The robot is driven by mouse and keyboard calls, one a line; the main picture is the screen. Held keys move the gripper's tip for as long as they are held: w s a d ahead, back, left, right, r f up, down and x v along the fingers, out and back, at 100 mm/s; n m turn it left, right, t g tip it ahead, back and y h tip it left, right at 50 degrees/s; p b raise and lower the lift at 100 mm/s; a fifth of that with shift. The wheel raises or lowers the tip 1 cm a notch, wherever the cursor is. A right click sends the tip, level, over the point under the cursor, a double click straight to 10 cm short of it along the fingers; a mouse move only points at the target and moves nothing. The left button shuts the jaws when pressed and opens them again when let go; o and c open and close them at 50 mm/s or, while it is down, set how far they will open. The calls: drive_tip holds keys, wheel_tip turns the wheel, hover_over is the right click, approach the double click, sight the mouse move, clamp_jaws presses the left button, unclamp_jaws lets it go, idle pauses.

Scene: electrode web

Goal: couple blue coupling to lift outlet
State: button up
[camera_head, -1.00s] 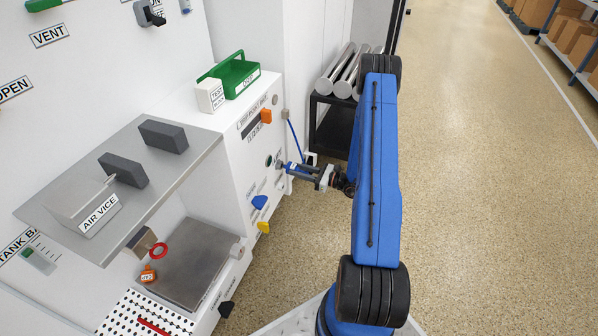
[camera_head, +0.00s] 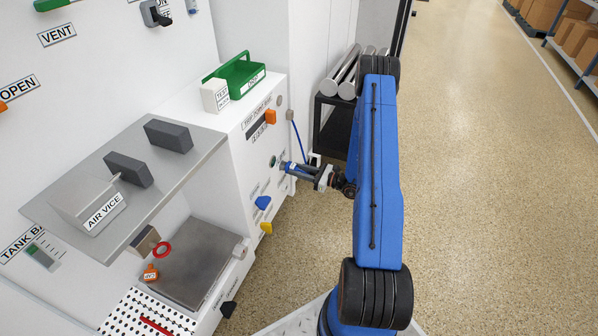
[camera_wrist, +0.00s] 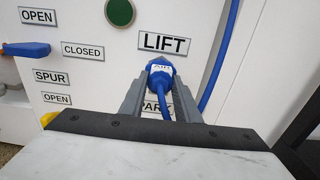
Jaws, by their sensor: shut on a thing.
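The blue coupling (camera_wrist: 161,74), with a white marking on its top, sits between the fingers of my gripper (camera_wrist: 160,88), which is shut on it. A blue hose runs back from it between the fingers. The LIFT label (camera_wrist: 164,42) is just above the coupling on the white panel. The lift outlet is hidden behind the coupling in the wrist view. In the head view the coupling (camera_head: 288,167) points at the panel face, its front end at or very close to the outlet. I cannot tell whether they are joined.
A blue lever (camera_head: 263,202) and a yellow lever (camera_head: 266,228) stick out of the panel below the coupling. An orange lever (camera_head: 271,117) is above. A blue hose (camera_head: 298,138) hangs alongside. A black rack (camera_head: 335,130) with metal cylinders stands behind my arm.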

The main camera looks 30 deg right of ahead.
drive_tip(key=shift+w+a, duration=0.2)
drive_tip(key=shift+w, duration=0.1)
drive_tip(key=o, duration=1.2)
drive_tip(key=shift+o, duration=0.2)
drive_tip(key=v, duration=1.7)
drive_tip(key=shift+s, duration=0.2)
drive_tip(key=shift+d+f, duration=0.1)
drive_tip(key=shift+d, duration=0.05)
